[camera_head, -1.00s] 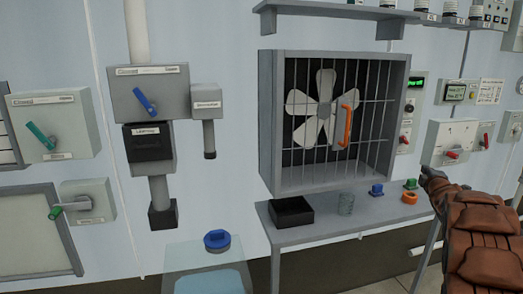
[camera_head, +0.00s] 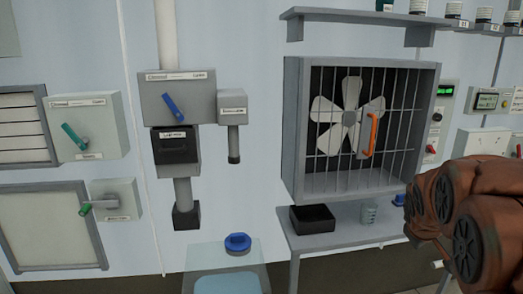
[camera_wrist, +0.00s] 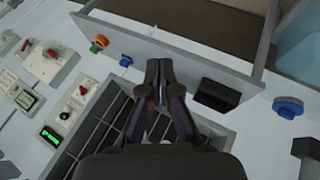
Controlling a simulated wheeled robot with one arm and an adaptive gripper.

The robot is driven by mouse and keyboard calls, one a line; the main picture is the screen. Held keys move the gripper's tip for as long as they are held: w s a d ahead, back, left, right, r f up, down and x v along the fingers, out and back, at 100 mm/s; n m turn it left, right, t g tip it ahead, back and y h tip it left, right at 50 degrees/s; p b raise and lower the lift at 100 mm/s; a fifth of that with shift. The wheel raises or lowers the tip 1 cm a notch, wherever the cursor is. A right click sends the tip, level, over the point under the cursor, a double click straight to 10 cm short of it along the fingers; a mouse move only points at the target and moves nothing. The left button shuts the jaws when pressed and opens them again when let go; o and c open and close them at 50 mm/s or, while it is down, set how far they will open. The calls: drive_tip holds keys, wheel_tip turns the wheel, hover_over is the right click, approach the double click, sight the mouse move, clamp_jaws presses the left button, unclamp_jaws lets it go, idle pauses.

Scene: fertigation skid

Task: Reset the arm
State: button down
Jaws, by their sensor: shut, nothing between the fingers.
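My arm (camera_head: 470,215) is brown and bulky and fills the right edge of the head view. Its jointed links hide part of the bench and wall there. My gripper (camera_wrist: 158,72) shows in the wrist view with its two dark fingers together and nothing between them. In that view its tips overlap the grey bench (camera_wrist: 185,55), beside the black tray (camera_wrist: 216,95). I cannot tell whether they touch anything. In the head view the fingers are not clearly visible.
A caged fan (camera_head: 350,125) with an orange handle (camera_head: 373,134) stands above the bench. A blue-capped tank (camera_head: 226,277) stands left. Lever boxes (camera_head: 86,125) line the wall.

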drive_tip(key=s+a+f+m+g+y, duration=0.1)
drive_tip(key=s+a+g, duration=0.1)
drive_tip(key=s+a, duration=0.5)
drive_tip(key=s+a+f+m+g+y+p, duration=0.1)
drive_tip(key=s+a, duration=0.6)
drive_tip(key=s, duration=0.8)
drive_tip(key=s+a+f+g+y, duration=0.2)
drive_tip(key=s+a+g, duration=0.2)
drive_tip(key=s+a, duration=0.4)
drive_tip(key=s, duration=0.4)
drive_tip(key=shift+f+m+g+y, duration=0.3)
drive_tip(key=shift+f+m+g, duration=0.1)
drive_tip(key=shift+s+a, duration=0.1)
